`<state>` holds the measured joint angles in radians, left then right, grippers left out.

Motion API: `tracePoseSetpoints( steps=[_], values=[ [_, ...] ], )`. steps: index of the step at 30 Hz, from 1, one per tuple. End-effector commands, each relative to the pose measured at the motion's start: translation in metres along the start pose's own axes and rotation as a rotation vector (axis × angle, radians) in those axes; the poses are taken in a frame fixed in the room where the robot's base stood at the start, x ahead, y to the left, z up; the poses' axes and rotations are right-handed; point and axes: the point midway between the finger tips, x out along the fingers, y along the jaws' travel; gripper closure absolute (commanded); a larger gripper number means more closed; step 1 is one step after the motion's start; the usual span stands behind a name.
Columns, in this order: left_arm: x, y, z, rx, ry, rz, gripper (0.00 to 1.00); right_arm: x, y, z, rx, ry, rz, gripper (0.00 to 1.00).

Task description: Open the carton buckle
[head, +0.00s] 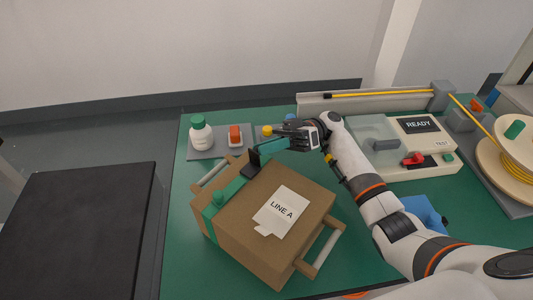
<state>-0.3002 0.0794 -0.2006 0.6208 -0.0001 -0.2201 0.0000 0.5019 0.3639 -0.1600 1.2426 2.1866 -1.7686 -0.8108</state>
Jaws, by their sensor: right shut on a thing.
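A brown carton (250,225) with wooden side handles and a white LINE A label (281,210) stands on the green table. A dark buckle part (250,167) sits at the carton's back edge. My right gripper (264,149) reaches over that edge, shut on a green piece (272,146) beside the dark part. The fingers partly hide the contact, and I cannot tell whether the two parts are joined. My left gripper is not in view.
A white bottle with a green cap (201,136) and a red-topped item (235,135) stand on a grey mat behind the carton. A READY machine (420,140) and a yellow cable spool (513,150) are at right. The table's left front is clear.

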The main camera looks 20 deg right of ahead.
Motion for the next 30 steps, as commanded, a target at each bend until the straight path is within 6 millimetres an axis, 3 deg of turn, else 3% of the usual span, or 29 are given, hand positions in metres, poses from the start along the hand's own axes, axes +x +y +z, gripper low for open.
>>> tracePoseSetpoints(
  steps=[17,18,21,30],
  values=[
    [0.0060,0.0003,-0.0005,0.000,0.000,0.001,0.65,-0.0005,-0.0013,-0.0016,0.014,-0.027,0.015,1.00],
    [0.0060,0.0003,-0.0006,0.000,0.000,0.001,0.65,-0.0005,-0.0013,-0.0017,0.014,-0.027,0.015,0.81],
    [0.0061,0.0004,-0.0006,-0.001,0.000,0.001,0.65,-0.0005,-0.0012,-0.0016,0.014,-0.027,0.015,0.65],
    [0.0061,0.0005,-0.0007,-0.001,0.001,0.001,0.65,-0.0005,-0.0006,-0.0003,0.012,-0.027,0.015,0.62]
  ],
)
